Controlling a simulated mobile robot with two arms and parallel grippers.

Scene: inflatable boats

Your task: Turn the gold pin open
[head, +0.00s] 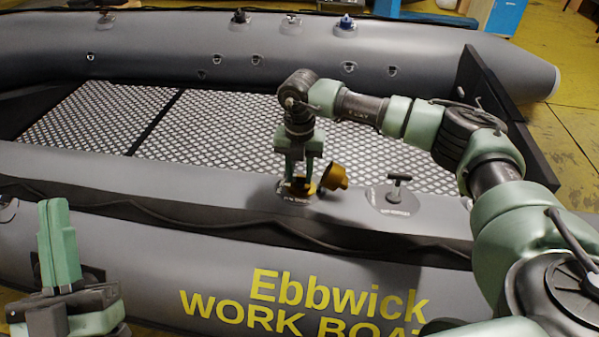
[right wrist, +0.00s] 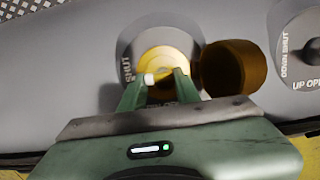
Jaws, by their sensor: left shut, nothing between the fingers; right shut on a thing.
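The gold valve (right wrist: 150,58) sits in a round grey plate on the near tube of the boat. The plate shows "SHUT" on its left, with other lettering partly hidden by my fingers. My right gripper (right wrist: 160,80) points down and is shut on the gold pin (right wrist: 166,75) at the valve's centre; a small white tip shows beside the left finger. In the head view my right gripper (head: 300,182) hides most of the valve. An open gold cap (head: 335,178) tilts at the valve's right. My left gripper (head: 58,240) is shut and empty at the lower left, apart from the boat.
A second valve with a dark T-shaped handle (head: 398,183) stands to the right on the same tube. Several small valves, including a blue-capped one (head: 346,22), line the far tube. The boat's patterned floor (head: 100,115) is clear. A dark transom board (head: 500,110) closes the right end.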

